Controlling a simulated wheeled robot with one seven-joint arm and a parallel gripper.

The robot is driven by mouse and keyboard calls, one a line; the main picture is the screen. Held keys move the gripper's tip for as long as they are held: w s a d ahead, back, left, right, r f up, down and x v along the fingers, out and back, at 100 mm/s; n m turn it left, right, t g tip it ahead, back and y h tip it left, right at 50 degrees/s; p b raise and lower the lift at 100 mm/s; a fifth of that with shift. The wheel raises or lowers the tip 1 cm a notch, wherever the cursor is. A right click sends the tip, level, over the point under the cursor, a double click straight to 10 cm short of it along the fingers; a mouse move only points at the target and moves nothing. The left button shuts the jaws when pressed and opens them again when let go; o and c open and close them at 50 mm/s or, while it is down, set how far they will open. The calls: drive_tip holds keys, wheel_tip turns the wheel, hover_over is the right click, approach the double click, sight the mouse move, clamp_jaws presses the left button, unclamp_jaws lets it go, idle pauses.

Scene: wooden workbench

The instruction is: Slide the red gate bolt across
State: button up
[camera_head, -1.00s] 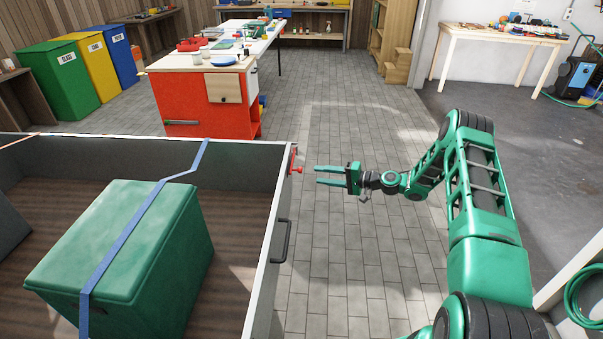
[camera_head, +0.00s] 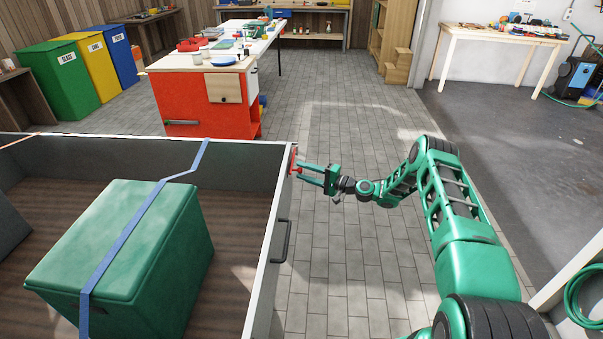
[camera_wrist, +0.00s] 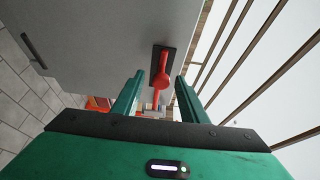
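The red gate bolt (camera_wrist: 161,80) sits on a dark plate (camera_wrist: 168,53) on the outer face of the grey gate panel (camera_wrist: 105,35). In the head view the bolt (camera_head: 296,168) is at the far right corner of the trailer-like box, partly covered by my fingertips. My gripper (camera_head: 299,173) is open, its green fingers pointing left at the bolt. In the wrist view my gripper (camera_wrist: 157,82) has one finger on each side of the bolt's knob, with gaps visible. I cannot tell whether the knob lies fully between the fingertips.
The grey-walled box (camera_head: 236,162) holds a green chest (camera_head: 118,235) under a blue strap (camera_head: 140,222). A dark handle (camera_head: 281,240) sticks out from the panel. A red cabinet (camera_head: 203,98) stands behind. The paved floor right of the panel is clear.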

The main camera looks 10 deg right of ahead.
drive_tip(key=shift+x, duration=0.8)
drive_tip(key=shift+c, duration=0.3)
